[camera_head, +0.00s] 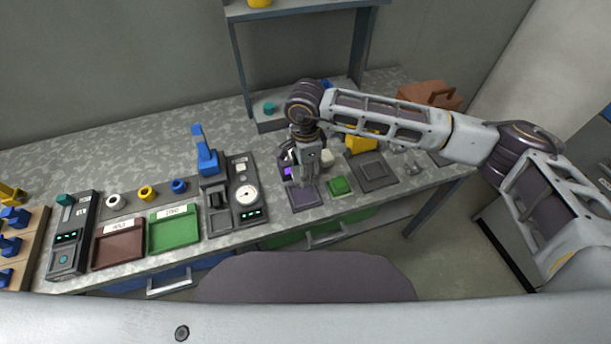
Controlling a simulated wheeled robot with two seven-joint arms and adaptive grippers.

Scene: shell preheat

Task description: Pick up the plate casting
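My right arm comes in from the right, and its gripper (309,177) points down over a dark purple pad (304,197) near the bench's front edge. The fingers are small and partly overlap what is behind them, so I cannot tell whether they are open or hold something. I cannot single out the plate casting with certainty. A dark grey square plate-like piece (371,171) lies to the right of the gripper. Small light grey metal parts (412,168) lie further right. My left gripper is not in view.
A green block (339,186) sits just right of the pad. A device with a blue lever (205,151) and a dial (246,195) stands to the left. Red (118,257) and green (173,243) trays lie further left. A shelf (300,12) rises behind.

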